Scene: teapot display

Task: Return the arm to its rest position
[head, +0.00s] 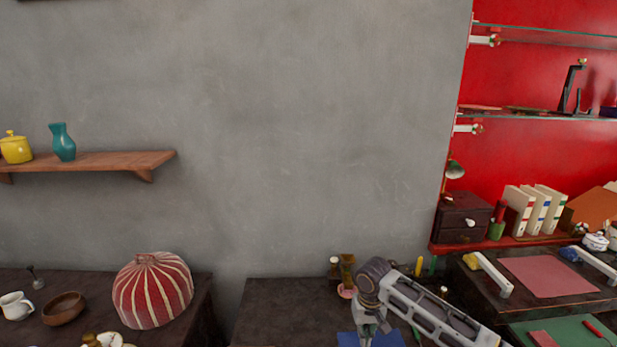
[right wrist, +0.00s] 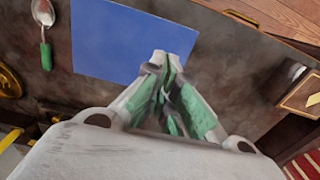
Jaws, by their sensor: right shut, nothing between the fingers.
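My right arm comes in from the lower right in the head view, and its gripper (head: 367,338) hangs at the bottom edge over the dark table (head: 285,300). In the right wrist view the gripper (right wrist: 165,58) has its fingers together with nothing between them. It points at the near edge of a blue mat (right wrist: 115,42), which also shows in the head view (head: 385,340). I cannot tell how far above the mat the fingertips are. My left gripper is in neither view.
A spoon (right wrist: 45,30) lies beside the mat. A striped red dome (head: 153,291), a white cup (head: 16,305) and a wooden bowl (head: 64,309) stand on the left table. A teapot (head: 595,241), books (head: 540,210) and a red mat (head: 548,276) are at the right. A wall shelf (head: 110,163) holds a vase.

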